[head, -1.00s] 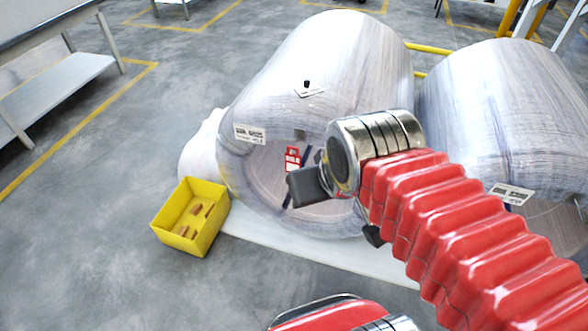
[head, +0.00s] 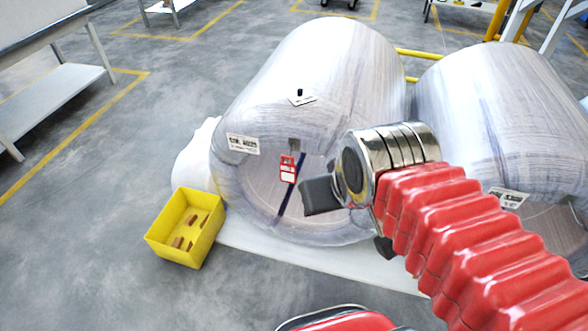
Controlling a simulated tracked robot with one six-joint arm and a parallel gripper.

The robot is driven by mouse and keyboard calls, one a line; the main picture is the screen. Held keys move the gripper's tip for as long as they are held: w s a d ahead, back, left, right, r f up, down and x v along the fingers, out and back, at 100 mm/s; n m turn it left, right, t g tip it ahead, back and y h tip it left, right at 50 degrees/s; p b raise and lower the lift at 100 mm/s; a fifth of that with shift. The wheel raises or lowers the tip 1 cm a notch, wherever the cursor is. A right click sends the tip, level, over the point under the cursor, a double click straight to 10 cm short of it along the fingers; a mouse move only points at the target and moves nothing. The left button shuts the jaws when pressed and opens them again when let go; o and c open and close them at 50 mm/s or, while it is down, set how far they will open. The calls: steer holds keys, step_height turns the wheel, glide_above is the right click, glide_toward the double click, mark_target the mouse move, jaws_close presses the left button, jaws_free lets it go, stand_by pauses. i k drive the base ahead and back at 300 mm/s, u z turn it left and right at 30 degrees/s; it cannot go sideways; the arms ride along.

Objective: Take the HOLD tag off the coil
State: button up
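The red and white HOLD tag (head: 288,169) hangs at the front end of the wrapped coil (head: 300,75), just below a small grey clip or plate (head: 294,145). A dark blue strap (head: 291,185) runs down the coil's end behind it. My gripper (head: 318,196) is to the right of the tag and slightly lower, apart from it in the picture. Its dark end shows from the side, so I cannot tell whether it is open or shut. My arm hides the right part of the coil's end.
A yellow bin (head: 186,228) with several brown pieces stands on the floor at left. A second wrapped coil (head: 495,110) stands close at right. A white sheet (head: 250,243) lies under the coil. A grey bench (head: 60,90) stands at far left; floor between is clear.

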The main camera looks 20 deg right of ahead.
mark_target(288, 171)
steer(key=z, duration=0.1)
steer(key=i, duration=1)
steer(key=z, duration=1.7)
steer(key=k, duration=0.55)
steer(key=z, duration=0.05)
